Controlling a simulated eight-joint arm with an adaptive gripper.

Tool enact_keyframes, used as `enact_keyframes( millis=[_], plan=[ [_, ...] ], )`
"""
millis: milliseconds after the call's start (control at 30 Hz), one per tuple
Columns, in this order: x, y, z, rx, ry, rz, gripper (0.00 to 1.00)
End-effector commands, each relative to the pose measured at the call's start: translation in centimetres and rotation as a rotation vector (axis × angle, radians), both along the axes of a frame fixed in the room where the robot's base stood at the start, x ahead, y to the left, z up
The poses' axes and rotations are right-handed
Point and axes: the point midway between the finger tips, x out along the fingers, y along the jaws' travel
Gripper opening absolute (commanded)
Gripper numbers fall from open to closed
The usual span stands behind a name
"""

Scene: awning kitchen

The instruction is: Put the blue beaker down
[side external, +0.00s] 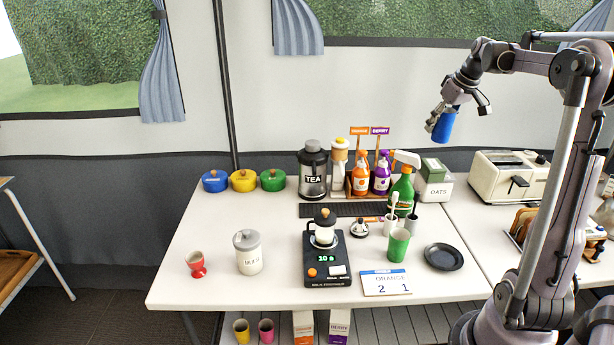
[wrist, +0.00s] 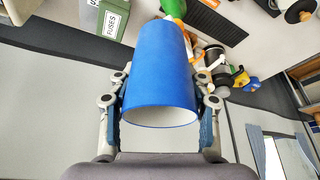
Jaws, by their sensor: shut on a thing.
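The blue beaker (side external: 443,126) is held high in the air in the side external view, above the back right part of the table. My gripper (side external: 440,117) is shut on it. In the wrist view the blue beaker (wrist: 160,70) fills the middle, with its pale open end toward the camera. The fingers of my gripper (wrist: 160,105) press it from both sides. In the side view the beaker is tilted and well clear of everything below.
The white table (side external: 205,285) has free room at its front left. A scale (side external: 312,279) stands in the middle.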

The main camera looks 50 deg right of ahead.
Motion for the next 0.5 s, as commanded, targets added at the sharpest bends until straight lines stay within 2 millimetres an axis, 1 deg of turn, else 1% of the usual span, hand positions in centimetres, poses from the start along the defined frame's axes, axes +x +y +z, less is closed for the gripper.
enact_keyframes(
  millis=[33, 167, 267, 367, 400, 467, 500],
  plan=[
    [1.2, 0.3, 0.1, 0.000, 0.000, 0.024, 0.14],
    [4.6, 1.5, 0.3, 0.000, 0.000, 0.089, 0.14],
    [7.9, 2.9, 0.5, -0.001, 0.000, 0.153, 0.14],
    [11.7, 5.0, 0.6, 0.000, 0.000, 0.230, 0.14],
    [13.3, 5.9, 0.7, -0.001, 0.000, 0.263, 0.14],
    [15.6, 7.6, 0.7, -0.002, 0.001, 0.312, 0.14],
    [17.1, 8.7, 0.7, -0.001, 0.000, 0.345, 0.14]
  ],
)
